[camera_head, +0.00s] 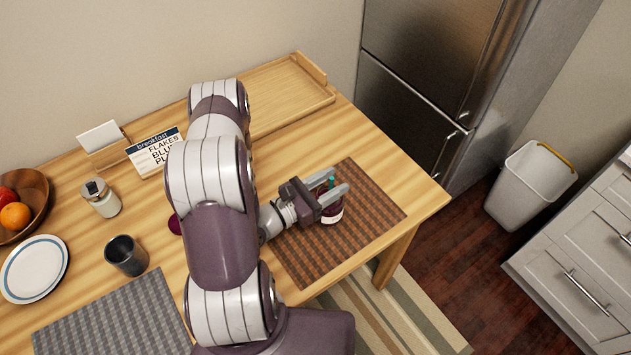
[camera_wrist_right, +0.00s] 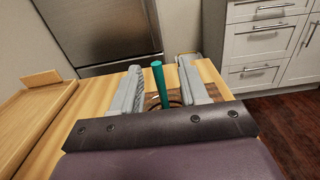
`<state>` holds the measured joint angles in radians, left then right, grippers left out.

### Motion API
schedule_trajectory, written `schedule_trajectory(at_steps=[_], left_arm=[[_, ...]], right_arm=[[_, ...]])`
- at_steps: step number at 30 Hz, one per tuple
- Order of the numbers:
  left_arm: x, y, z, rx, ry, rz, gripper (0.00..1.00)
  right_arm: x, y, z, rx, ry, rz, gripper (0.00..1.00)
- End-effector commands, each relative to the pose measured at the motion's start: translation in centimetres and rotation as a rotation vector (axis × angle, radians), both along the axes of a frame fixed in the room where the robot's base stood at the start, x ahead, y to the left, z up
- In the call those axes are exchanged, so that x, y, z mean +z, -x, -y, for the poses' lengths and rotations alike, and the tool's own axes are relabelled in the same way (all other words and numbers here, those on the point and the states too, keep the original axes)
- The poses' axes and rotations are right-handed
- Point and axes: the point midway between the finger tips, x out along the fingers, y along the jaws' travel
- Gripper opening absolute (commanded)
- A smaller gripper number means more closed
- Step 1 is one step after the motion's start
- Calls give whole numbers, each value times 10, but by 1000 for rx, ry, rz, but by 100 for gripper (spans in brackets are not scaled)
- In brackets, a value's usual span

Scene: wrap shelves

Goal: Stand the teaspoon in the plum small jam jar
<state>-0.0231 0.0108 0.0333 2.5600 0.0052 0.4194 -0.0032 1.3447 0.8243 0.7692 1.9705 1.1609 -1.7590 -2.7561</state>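The plum small jam jar (camera_head: 331,215), dark with a pale label, stands on the brown woven placemat (camera_head: 375,198). The teaspoon (camera_wrist_right: 159,82) shows as a teal handle, upright with a slight tilt, rising from the jar's opening in the right wrist view; its lower end is hidden. The handle's tip also shows in the head view (camera_head: 331,181). My right gripper (camera_head: 338,184) is at the jar's top. Its two fingers are spread on either side of the handle, with a gap to each finger in the right wrist view. My left gripper is out of view.
A wooden tray (camera_head: 327,97) lies at the back. A grey cup (camera_head: 126,256), a lidded glass jar (camera_head: 101,198), a white plate (camera_head: 35,268) and a fruit bowl (camera_head: 36,190) stand left. A purple round thing (camera_head: 174,225) is partly behind my arm. A bin (camera_head: 530,187) stands right.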

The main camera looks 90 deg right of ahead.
Motion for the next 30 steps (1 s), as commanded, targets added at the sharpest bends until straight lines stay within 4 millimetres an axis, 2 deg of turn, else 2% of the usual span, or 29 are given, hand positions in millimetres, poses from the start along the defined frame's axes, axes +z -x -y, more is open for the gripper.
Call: schedule_trajectory(at_steps=[8, 11, 21, 25, 30], left_arm=[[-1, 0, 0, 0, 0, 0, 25], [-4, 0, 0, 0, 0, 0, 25], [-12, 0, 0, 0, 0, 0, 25], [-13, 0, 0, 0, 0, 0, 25], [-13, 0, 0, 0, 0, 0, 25]], right_arm=[[-1, -5, -3, 2, -2, 0, 44], [-2, -18, -13, 7, -2, -1, 44], [-2, -81, -63, 8, 1, -1, 44], [-2, -94, -74, 4, 1, 1, 44], [-2, -99, -80, 0, -1, -1, 44]])
